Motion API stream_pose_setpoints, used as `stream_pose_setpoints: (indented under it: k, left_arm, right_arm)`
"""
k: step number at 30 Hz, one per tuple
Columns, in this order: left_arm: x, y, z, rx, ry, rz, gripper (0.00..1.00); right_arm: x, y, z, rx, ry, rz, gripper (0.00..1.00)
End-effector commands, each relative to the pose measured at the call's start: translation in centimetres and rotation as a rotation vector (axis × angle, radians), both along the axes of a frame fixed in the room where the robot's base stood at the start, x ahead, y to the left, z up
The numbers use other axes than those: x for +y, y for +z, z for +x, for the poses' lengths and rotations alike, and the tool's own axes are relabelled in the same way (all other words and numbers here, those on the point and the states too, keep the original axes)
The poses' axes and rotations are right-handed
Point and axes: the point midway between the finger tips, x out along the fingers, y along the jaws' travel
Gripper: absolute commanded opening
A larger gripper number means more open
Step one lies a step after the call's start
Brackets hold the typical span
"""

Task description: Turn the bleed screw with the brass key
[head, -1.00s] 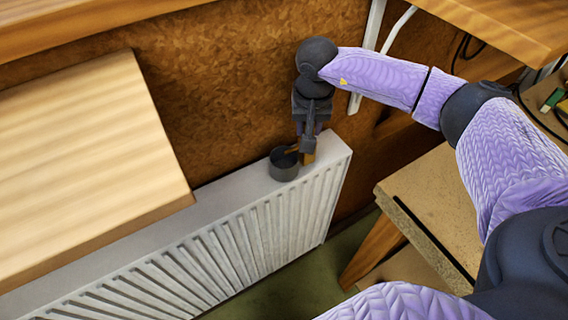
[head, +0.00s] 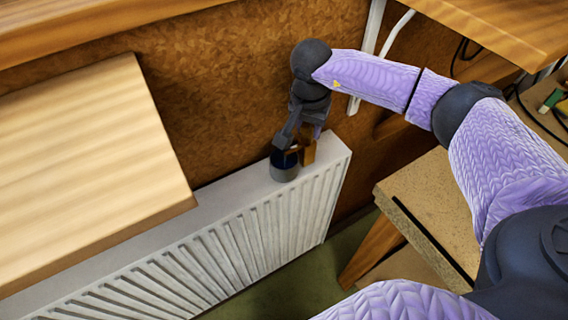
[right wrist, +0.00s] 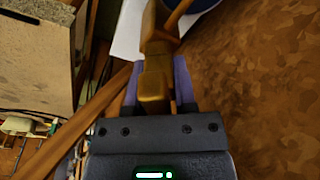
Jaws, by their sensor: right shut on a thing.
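My right gripper (head: 299,141) is shut on the brass key (right wrist: 154,82), whose shaft shows between the fingers in the right wrist view. In the head view the key (head: 308,151) shows beside and over a round dark grey cup-like fitting (head: 284,173) on top of the white radiator (head: 238,190), near its right end. The key's far end reaches toward this fitting, and I cannot tell how it seats there. The bleed screw is hidden from view. My left gripper is not in view.
A pale wooden board (head: 90,165) overhangs the radiator's left part. A brown mottled wall (head: 250,75) stands close behind the gripper. A speckled bench (head: 430,205) stands at the right. Free floor (head: 275,287) lies in front of the radiator.

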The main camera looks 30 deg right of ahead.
Motion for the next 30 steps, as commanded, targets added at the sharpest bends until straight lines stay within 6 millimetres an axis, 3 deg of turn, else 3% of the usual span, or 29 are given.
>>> stream_pose_setpoints:
  k: [5, 11, 18, 24, 30]
  left_arm:
    - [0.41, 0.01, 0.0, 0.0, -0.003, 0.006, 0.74]
    - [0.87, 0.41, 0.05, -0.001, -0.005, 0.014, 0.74]
    - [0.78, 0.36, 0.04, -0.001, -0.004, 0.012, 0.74]
    - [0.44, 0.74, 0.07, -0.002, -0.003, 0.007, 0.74]
    - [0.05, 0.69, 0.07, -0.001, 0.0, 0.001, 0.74]
  right_arm:
    - [0.01, -0.01, 0.0, 0.0, -0.005, 0.0, 0.0]
    - [0.01, 0.05, -0.03, -0.001, -0.176, 0.001, 0.0]
    - [-0.03, -0.01, -0.05, -0.001, -0.192, 0.0, 0.0]
    - [-0.05, 0.06, -0.1, 0.0, -0.361, 0.0, 0.0]
    - [-0.07, -0.02, -0.12, 0.0, -0.383, 0.0, 0.0]
